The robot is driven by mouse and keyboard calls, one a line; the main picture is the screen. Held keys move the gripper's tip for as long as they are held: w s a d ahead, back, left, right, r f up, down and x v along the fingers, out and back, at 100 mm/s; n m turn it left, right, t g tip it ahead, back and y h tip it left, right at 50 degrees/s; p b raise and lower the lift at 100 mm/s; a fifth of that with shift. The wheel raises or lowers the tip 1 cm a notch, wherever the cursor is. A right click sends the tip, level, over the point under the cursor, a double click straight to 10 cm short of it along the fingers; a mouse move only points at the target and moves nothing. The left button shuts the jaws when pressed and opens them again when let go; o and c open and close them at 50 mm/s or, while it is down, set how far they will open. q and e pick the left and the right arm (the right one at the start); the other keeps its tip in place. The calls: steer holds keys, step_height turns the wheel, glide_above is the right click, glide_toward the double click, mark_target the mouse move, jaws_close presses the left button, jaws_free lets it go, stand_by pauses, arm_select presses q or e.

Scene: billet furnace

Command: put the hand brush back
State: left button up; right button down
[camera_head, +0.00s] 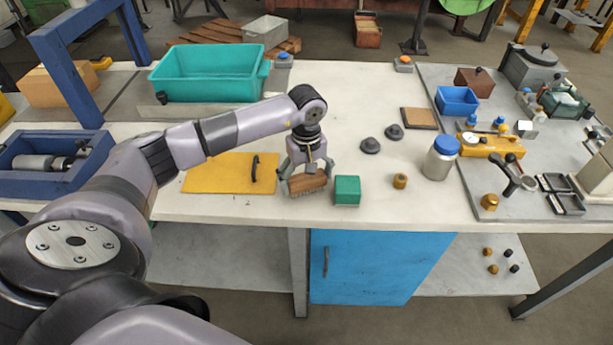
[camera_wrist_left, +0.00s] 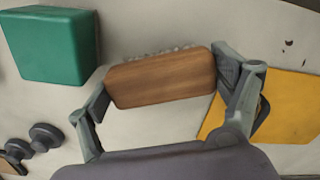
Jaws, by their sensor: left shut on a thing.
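The hand brush (camera_head: 308,184) has a brown wooden back and pale bristles along one side. My left gripper (camera_head: 307,182) is shut on it, with one finger at each end of the wooden block. In the left wrist view the brush (camera_wrist_left: 160,78) sits between the two fingers of the gripper (camera_wrist_left: 165,95). The brush is at or just above the white table, between the yellow mat and the green block; I cannot tell whether it touches the table. My right gripper does not show.
The green block (camera_head: 347,190) stands close to the right of the brush. The yellow mat (camera_head: 215,174) with a black handle (camera_head: 255,168) lies to the left. A teal tub (camera_head: 210,75) is behind. Dark knobs (camera_head: 370,146) and a blue-lidded jar (camera_head: 440,160) stand farther right. The table front edge is near.

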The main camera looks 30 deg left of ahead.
mark_target(307, 177)
arm_select(q)
steer(key=shift+f, duration=0.2)
steer(key=o, duration=0.9)
steer(key=shift+r, duration=0.1)
steer(key=shift+c, duration=0.2)
steer(key=shift+r, duration=0.1)
steer(key=shift+r, duration=0.2)
step_height(307, 177, up, 12)
steer(key=b, duration=0.3)
steer(key=shift+f, duration=0.15)
